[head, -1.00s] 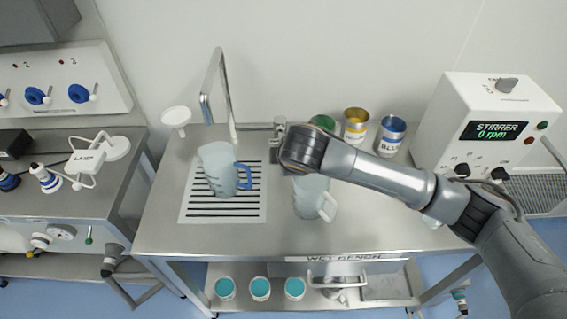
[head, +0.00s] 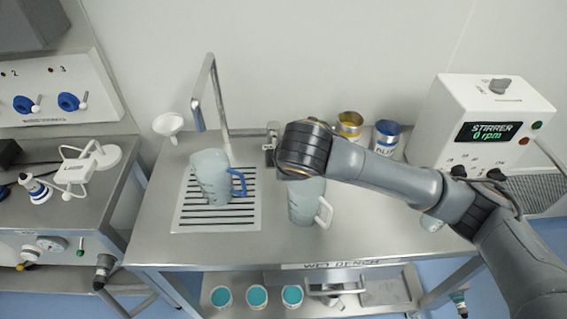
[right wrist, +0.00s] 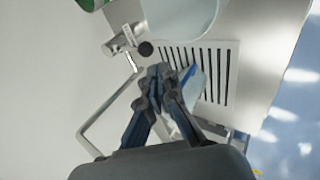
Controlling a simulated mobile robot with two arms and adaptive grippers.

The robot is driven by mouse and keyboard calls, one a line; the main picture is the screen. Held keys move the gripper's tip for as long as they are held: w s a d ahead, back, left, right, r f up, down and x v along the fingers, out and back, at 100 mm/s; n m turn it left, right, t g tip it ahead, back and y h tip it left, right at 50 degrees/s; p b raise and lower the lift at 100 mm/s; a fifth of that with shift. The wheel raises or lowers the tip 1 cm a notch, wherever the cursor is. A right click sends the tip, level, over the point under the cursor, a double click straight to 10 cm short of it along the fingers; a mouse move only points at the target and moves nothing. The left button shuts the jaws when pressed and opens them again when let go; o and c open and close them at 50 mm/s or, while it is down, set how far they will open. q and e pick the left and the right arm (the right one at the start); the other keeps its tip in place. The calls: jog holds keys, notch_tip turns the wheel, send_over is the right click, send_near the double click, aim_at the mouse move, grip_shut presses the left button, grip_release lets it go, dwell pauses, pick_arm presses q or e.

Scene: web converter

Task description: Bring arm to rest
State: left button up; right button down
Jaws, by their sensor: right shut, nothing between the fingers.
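My right arm (head: 390,180) reaches in from the right over the wet bench (head: 375,245), its wrist above and behind the white-handled jug (head: 302,205). Its fingers are hidden in the head view. In the right wrist view my right gripper (right wrist: 158,72) is shut and empty, fingertips together. In the head view the blue-handled jug (head: 210,172) stands on that grate. My left gripper is not in view.
A tall bent spout (head: 213,100) and a small tap fitting (head: 270,145) stand at the bench's back. Yellow (head: 349,125) and blue (head: 386,136) cans and the stirrer box (head: 490,130) are to the right. A white funnel (head: 168,125) is at back left.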

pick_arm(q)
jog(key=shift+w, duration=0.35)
